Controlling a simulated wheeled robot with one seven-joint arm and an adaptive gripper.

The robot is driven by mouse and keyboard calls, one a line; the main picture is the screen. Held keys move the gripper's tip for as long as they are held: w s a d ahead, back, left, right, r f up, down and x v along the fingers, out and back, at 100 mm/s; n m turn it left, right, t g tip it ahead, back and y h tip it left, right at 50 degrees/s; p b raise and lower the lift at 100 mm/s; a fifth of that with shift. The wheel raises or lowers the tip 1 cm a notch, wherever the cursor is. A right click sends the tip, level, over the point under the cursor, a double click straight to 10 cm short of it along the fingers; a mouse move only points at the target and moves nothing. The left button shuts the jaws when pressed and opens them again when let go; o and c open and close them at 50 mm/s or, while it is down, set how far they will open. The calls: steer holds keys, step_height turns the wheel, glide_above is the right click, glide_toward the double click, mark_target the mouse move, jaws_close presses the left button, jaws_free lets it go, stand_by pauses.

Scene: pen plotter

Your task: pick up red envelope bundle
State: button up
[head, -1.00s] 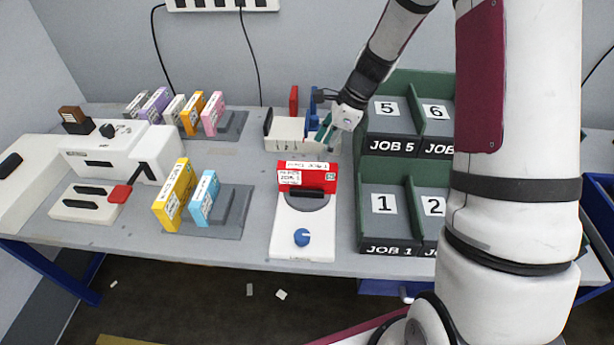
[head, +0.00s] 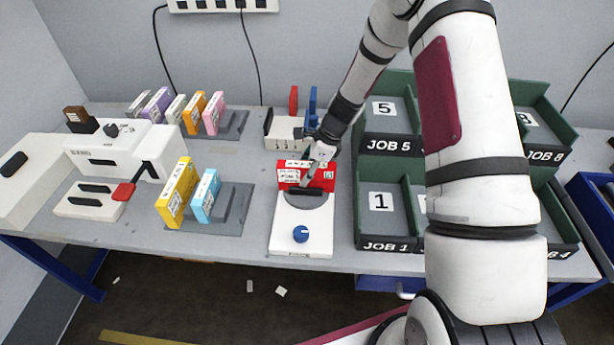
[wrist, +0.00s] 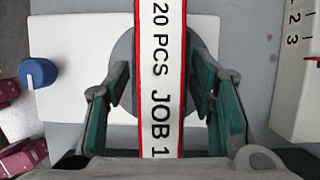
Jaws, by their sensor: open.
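The red envelope bundle (head: 290,175) stands upright on the white device with a grey round plate (head: 312,200) and a blue knob (head: 301,234). My gripper (head: 318,178) is at the bundle, coming down from above and hiding part of its right side. In the wrist view the bundle's white label (wrist: 160,75), reading "20 PCS JOB 1", runs between my open gripper's green-padded fingers (wrist: 160,118). One finger is on each side, with a gap visible on the left; on the right the finger is close to the bundle and contact is unclear.
Green job bins (head: 388,178) stand to the right. Yellow (head: 176,193) and light blue (head: 204,196) bundles stand in a grey rack at left. A white tray with red and blue upright pieces (head: 283,128) is behind the bundle.

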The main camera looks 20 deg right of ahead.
jaws_close()
stand_by(0.3)
